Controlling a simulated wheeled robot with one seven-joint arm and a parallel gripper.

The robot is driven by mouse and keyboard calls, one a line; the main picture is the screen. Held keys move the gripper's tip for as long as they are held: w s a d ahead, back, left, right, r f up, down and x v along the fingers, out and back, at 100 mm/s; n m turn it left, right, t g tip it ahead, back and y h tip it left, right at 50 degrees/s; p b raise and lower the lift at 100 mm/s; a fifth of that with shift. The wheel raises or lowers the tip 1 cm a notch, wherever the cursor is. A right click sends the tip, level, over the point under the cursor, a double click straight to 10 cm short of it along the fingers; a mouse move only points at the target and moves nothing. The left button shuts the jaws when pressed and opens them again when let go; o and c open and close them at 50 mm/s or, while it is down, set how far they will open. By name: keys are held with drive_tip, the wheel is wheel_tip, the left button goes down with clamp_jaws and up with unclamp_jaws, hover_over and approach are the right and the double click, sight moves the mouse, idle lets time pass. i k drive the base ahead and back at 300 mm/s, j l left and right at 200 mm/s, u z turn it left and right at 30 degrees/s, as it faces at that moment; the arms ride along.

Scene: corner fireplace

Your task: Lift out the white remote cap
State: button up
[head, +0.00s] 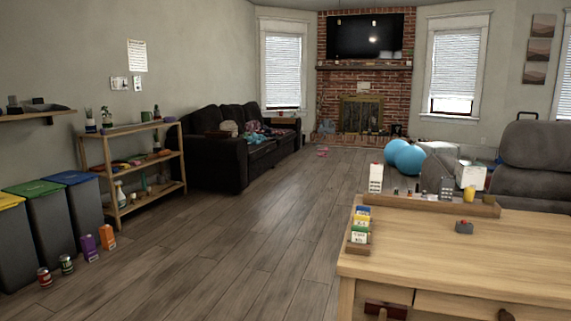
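A white upright block (376,177) that looks like a remote with dark buttons stands at the left end of a long wooden tray (486,209) on the table. A separate cap cannot be made out on it at this size. A grey upright remote-like piece (446,188) stands farther right along the same tray. My gripper is not in view.
The wooden table (450,255) fills the lower right, its front half mostly bare. Open floor (235,230) lies left, with bins (47,220), cans and a shelf (140,165) beyond.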

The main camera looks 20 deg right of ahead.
sight(374, 169)
drive_tip(key=i+j+u, duration=0.2)
drive_tip(key=i+u, duration=0.55)
drive_tip(key=i+z, duration=0.4)
drive_tip(key=i+j+z, duration=0.15)
drive_tip(key=z, duration=0.3)
